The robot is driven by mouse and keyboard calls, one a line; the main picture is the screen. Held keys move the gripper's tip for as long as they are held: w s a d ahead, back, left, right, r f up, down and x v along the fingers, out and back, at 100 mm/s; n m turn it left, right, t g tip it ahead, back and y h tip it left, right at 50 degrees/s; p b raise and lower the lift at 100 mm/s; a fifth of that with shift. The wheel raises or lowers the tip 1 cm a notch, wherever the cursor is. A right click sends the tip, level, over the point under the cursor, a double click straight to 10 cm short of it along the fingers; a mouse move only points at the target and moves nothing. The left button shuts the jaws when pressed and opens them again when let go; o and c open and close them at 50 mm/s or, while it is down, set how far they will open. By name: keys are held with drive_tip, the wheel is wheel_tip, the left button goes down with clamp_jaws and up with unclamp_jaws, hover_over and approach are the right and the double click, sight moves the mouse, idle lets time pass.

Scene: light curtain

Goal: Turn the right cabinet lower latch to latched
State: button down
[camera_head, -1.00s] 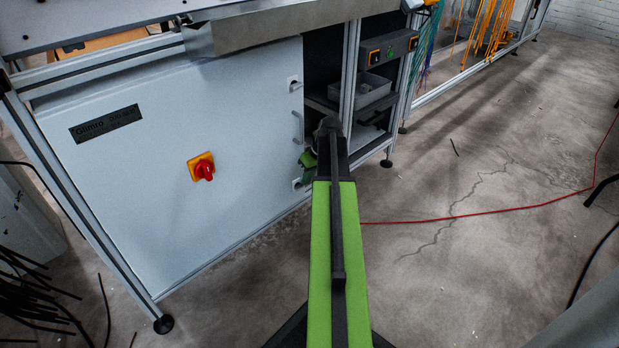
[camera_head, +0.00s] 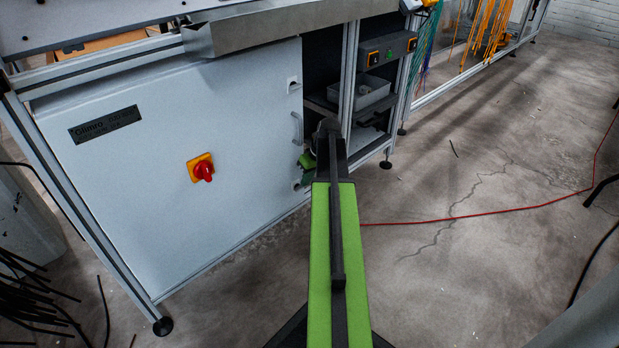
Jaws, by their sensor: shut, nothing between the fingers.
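The cabinet door (camera_head: 120,200) is light grey and closed, with a red rotary switch on a yellow plate. Its lower latch (camera_head: 297,185) is a small pale fitting at the door's lower right edge, partly hidden by my arm. I cannot tell its turn angle. The upper latch (camera_head: 293,84) and a handle (camera_head: 297,128) sit above it on the same edge. My gripper (camera_head: 306,168), a green and dark shape, is close to the lower latch, left of my arm's far end. Its fingers are too small and hidden to make out, and I cannot tell whether they touch the latch.
Right of the door is an open bay with a grey bin (camera_head: 371,92) and a panel of buttons (camera_head: 388,49). A metal post (camera_head: 349,75) stands close to my arm. A red cable (camera_head: 480,213) crosses the otherwise mostly clear floor at right.

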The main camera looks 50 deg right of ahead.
drive_tip(key=shift+w+a+f, duration=0.1)
drive_tip(key=shift+w+a, duration=0.05)
drive_tip(key=shift+a, duration=0.3)
drive_tip(key=shift+w+a+f, duration=0.1)
drive_tip(key=shift+a, duration=0.35)
drive_tip(key=shift+r+p, duration=0.3)
drive_tip(key=shift+r, duration=0.05)
drive_tip(key=s+d+r+p, duration=0.4)
drive_tip(key=d+r+p, duration=0.2)
drive_tip(key=r+p, duration=0.5)
drive_tip(key=shift+d+r+p, duration=0.25)
drive_tip(key=shift+r+p, duration=0.15)
drive_tip(key=shift+p, duration=0.2)
